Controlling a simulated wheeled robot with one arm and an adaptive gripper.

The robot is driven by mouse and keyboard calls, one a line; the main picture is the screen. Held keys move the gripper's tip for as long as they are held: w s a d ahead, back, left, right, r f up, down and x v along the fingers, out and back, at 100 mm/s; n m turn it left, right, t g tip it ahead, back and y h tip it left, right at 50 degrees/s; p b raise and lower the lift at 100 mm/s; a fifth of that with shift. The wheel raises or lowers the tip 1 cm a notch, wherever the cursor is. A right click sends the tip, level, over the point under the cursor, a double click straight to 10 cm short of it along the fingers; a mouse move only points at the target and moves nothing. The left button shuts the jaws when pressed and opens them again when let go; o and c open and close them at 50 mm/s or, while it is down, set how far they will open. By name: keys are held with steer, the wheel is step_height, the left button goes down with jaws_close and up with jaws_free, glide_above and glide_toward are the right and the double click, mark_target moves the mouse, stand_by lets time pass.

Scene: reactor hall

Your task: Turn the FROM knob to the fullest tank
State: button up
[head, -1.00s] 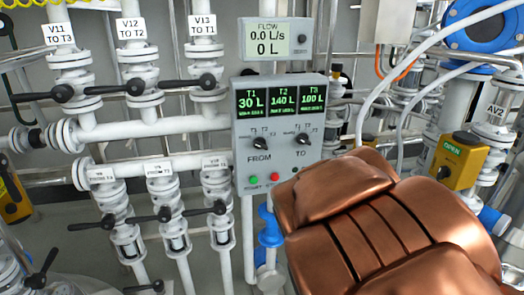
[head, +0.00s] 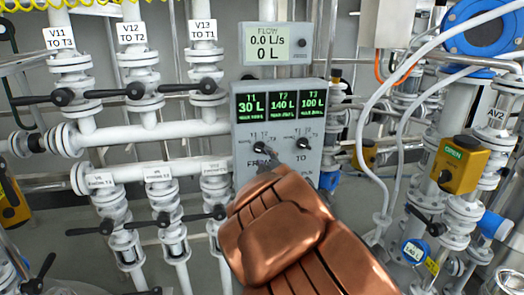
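The grey control box (head: 236,165) shows in the head view with green displays: T1 30 L, T2 140 L (head: 283,103), T3 100 L. T2 has the highest reading. The FROM knob (head: 258,148) is black, at the lower left of the box, with T1, T2 and T3 marks around it. Its exact pointing is too small to tell. The TO knob (head: 303,143) is to its right. My copper-coloured arm reaches up from below; the dark tip of my gripper (head: 272,166) is just below and right of the FROM knob. Its fingers are mostly hidden, and contact cannot be told.
A FLOW meter (head: 278,44) above the box reads 0.0 L/s and 0 L. White pipes with black-handled valves (head: 137,88) fill the left. Hoses and a yellow actuator marked OPEN (head: 460,165) stand at the right. My arm covers the box's lower part, including its buttons.

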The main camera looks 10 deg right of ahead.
mark_target(262, 152)
steer(key=shift+w+p, duration=0.6)
steer(key=shift+w, duration=1.95)
steer(key=shift+c, duration=0.2)
jaws_close()
